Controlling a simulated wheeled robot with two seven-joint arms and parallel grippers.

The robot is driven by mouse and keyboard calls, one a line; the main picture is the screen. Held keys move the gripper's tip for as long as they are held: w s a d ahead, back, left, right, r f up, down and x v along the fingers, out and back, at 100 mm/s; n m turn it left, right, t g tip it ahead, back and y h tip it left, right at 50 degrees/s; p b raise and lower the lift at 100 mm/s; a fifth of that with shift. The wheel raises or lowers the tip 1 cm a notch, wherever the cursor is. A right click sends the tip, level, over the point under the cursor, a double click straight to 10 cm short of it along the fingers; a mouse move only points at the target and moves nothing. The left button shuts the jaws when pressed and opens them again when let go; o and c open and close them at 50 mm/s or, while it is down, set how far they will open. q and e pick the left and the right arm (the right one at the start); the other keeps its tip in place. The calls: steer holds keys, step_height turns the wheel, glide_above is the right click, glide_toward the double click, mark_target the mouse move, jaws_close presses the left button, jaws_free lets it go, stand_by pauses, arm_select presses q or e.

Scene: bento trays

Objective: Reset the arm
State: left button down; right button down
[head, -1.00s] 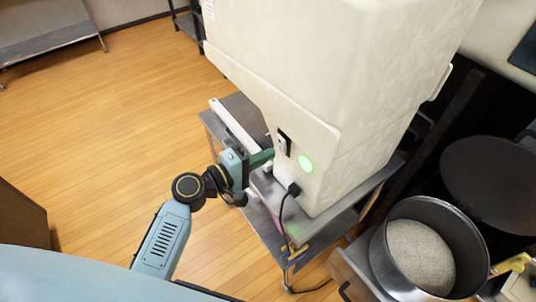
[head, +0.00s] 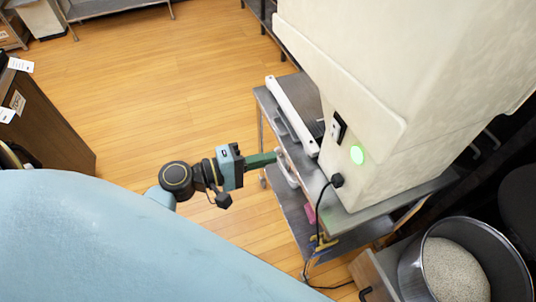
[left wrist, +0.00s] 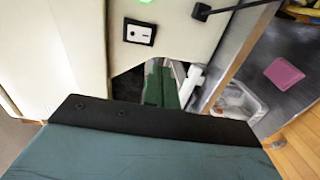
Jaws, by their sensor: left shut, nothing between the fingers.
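My left gripper (head: 272,158) has green fingers and is shut with nothing between them. It points right at the near-left edge of the steel cart, left of the large cream machine (head: 430,90), with a gap between it and the machine's body. In the left wrist view the green fingers (left wrist: 162,88) lie side by side below the machine's black-framed switch (left wrist: 139,32). My right gripper is in neither view.
The machine stands on a steel cart (head: 362,218); a black cable hangs from its front. A pink item (head: 311,213) lies on the lower shelf. A pot of grain (head: 452,268) stands at lower right. A brown cabinet (head: 45,125) is at left, with open wooden floor between.

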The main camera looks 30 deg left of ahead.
arm_select(q)
steer(key=shift+f, duration=0.1)
steer(key=s+a+f+m+g+y, duration=0.1)
steer(key=s+f+g+y, duration=0.25)
steer(key=f, duration=1.05)
steer(key=s+a+f+m+g+y, duration=0.1)
steer(key=s+f+g+y, duration=0.2)
steer(key=f, duration=1.1)
steer(key=s+a+f+m+g+y, duration=0.1)
steer(key=s+f+m+g, duration=0.1)
steer(key=s+f, duration=0.3)
steer(key=s+a+f+m+g+y, duration=0.1)
steer(key=s+f+m, duration=0.4)
steer(key=s, duration=0.8)
steer(key=s+a+f+m+g+y, duration=0.2)
steer(key=s+f+m, duration=0.1)
steer(key=s+f, duration=0.4)
steer(key=shift+s+f+m+g, duration=0.25)
steer(key=shift+s+m+g, duration=0.15)
steer(key=shift+s, duration=0.5)
